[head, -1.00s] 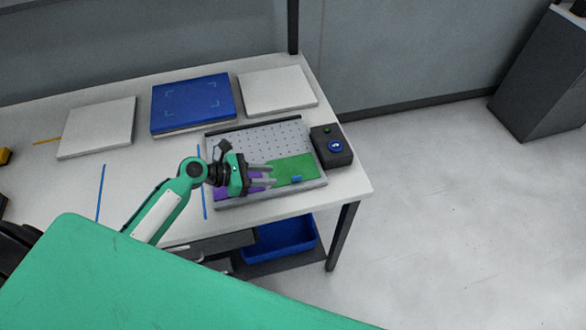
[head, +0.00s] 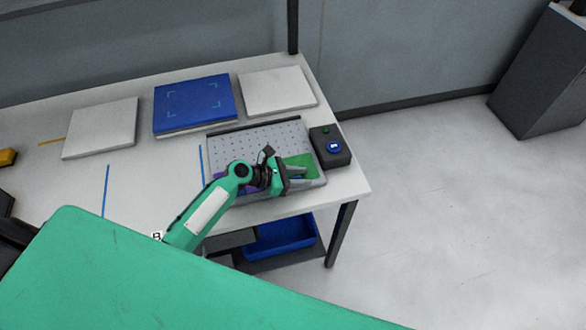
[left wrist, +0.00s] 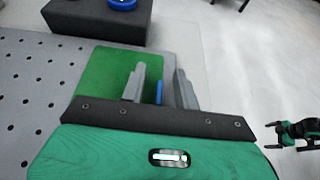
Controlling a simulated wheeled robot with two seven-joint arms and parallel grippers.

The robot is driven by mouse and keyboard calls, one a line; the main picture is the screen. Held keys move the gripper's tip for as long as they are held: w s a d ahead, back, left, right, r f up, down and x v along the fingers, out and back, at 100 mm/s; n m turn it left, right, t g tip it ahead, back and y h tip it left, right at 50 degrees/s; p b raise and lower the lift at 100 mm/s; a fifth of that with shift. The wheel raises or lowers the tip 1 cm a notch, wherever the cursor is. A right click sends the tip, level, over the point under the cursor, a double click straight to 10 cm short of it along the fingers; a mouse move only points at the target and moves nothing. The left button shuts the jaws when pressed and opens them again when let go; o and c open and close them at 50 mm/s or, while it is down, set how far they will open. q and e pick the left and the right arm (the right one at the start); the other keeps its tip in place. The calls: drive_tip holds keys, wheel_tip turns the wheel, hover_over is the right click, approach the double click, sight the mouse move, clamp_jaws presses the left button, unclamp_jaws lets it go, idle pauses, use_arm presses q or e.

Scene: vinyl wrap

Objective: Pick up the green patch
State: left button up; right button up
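The green patch (head: 301,160) lies flat on the front right part of the grey perforated board (head: 250,138). It also shows in the left wrist view (left wrist: 105,68), with a small blue tab (left wrist: 158,92) at its edge. My left gripper (head: 300,178) is over the patch's front right area and partly hides it in the head view. Its fingers (left wrist: 160,88) are apart, with the blue tab showing between them. Whether they touch the patch I cannot tell. My right gripper (left wrist: 268,135) appears small at the right of the left wrist view, its fingers apart and empty.
A dark box with a blue button (head: 331,147) stands right of the board. A purple patch (head: 222,187) is mostly hidden behind my arm. A blue panel (head: 193,102) and white panels lie behind. A blue bin (head: 282,238) sits below the table.

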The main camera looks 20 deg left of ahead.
use_arm(q)
clamp_jaws()
drive_tip(key=shift+r, duration=0.1)
